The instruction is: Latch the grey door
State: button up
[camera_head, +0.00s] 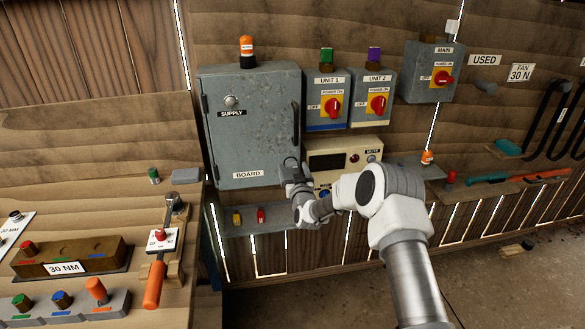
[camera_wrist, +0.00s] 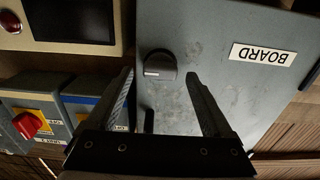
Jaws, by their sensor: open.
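The grey door (camera_head: 250,115) is the front of the cabinet at the upper middle, with SUPPLY and BOARD labels, and it looks closed. A dark vertical handle (camera_head: 295,123) is on its right side. In the wrist view the door (camera_wrist: 225,95) appears upside down. A round dark knob (camera_wrist: 160,65) with a white line lies on the door near its edge. My gripper (camera_head: 290,165) is at the door's lower right corner. In the wrist view my gripper (camera_wrist: 160,76) is open, with fingers on either side of the knob; I cannot tell whether they touch it.
Blue-grey UNIT 1 (camera_head: 326,85) and UNIT 2 (camera_head: 373,88) boxes with red switches are right of the door. A beige panel with a dark screen (camera_head: 328,160) sits close beside my gripper. A narrow shelf (camera_head: 250,222) is below. A wooden workbench with controls (camera_head: 70,262) is at lower left.

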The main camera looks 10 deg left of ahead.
jog(key=shift+w+a, duration=0.15)
jog(key=shift+w, duration=0.35)
jog(key=shift+c, duration=0.3)
grip_shut()
